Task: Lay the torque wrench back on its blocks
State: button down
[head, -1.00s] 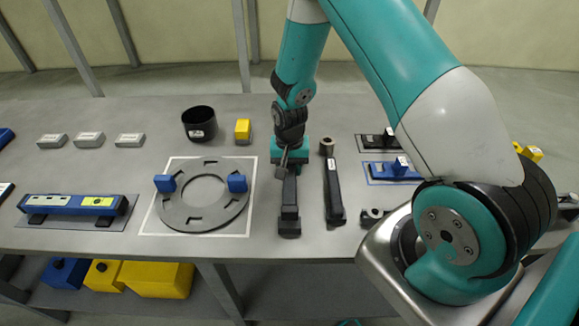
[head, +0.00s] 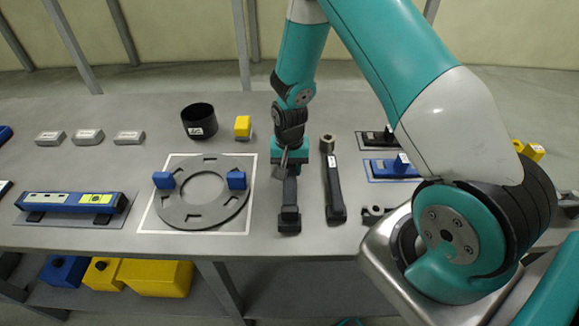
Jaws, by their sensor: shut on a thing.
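My gripper (head: 284,164) points down over the middle of the bench, right of the ring plate. It is shut on the far end of a long dark bar, which I take to be the torque wrench (head: 290,193). The bar runs toward the bench's front edge. Its near end is at a wider dark block (head: 289,219); whether it rests on this block I cannot tell. The far end and any block there are hidden by my gripper.
A second dark bar with a grey socket-like end (head: 333,187) lies close on the right. A grey ring plate (head: 178,214) with two blue blocks lies on the left. Behind stand a black cup (head: 199,122) and a yellow block (head: 243,126). A blue tool (head: 388,167) lies farther right.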

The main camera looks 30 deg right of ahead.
jog(key=shift+w+f, duration=0.1)
dwell(0.6)
jog(key=c, duration=0.6)
grip_release()
jog(key=shift+c, duration=0.2)
jog(key=shift+f, duration=0.1)
jog(key=shift+r+p, duration=2.45)
jog(key=shift+r, duration=1.15)
